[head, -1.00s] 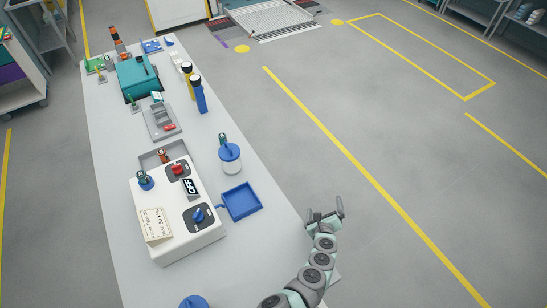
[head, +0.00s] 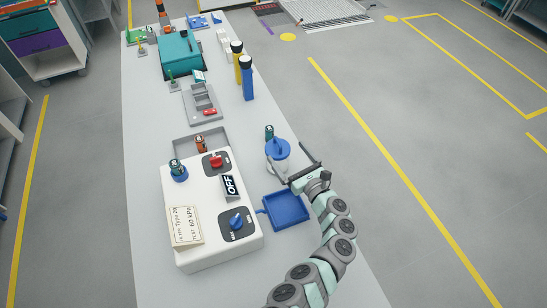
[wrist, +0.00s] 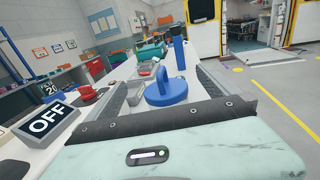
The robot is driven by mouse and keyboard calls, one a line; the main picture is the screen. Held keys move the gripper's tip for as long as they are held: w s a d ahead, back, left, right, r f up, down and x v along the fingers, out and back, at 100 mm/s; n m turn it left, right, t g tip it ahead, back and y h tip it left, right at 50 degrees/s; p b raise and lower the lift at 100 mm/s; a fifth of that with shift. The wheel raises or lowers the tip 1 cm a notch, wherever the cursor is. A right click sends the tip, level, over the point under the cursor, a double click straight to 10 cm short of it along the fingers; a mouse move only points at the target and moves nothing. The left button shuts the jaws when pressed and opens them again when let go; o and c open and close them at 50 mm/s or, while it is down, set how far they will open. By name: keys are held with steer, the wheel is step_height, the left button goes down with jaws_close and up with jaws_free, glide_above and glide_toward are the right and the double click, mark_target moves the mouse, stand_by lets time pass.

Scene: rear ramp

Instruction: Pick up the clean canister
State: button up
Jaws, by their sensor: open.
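A clear-white canister (head: 278,164) with a blue lid (head: 278,148) and handle stands upright on the white bench; no label on it can be read. In the wrist view its blue lid (wrist: 168,93) is ahead of my palm and hides most of its body. My gripper (head: 286,163) is open, its two fingers spread at the near right side of the canister. In the wrist view the dark fingers lie left and right of the lid. I cannot tell whether either finger touches it.
A white box with an OFF sign (head: 229,185), a red knob and a blue knob stands left of my gripper. A blue tray (head: 286,209) lies just in front of the canister. A small green-topped item (head: 269,132) is close behind it. Blue and yellow bottles (head: 247,80) stand farther back.

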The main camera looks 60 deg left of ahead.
mark_target(283, 163)
steer(key=f+b, duration=0.1)
steer(key=f, duration=0.1)
steer(key=f+b, duration=0.2)
steer(key=f, duration=0.1)
steer(key=f+b, duration=0.1)
steer(key=f, duration=0.2)
steer(key=shift+a, duration=0.3)
steer(key=shift+s+a+b, duration=0.1)
steer(key=shift+a+b, duration=0.25)
steer(key=shift+a, duration=0.3)
steer(key=a+b, duration=0.2)
steer(key=a, duration=0.2)
steer(key=shift+s+a, duration=0.15)
steer(key=shift+a, duration=0.15)
steer(key=shift+a+r, duration=0.15)
steer(key=shift+a, duration=0.25)
steer(key=shift+c, duration=0.3)
steer(key=c, duration=1.6)
steer(key=shift+o, duration=0.2)
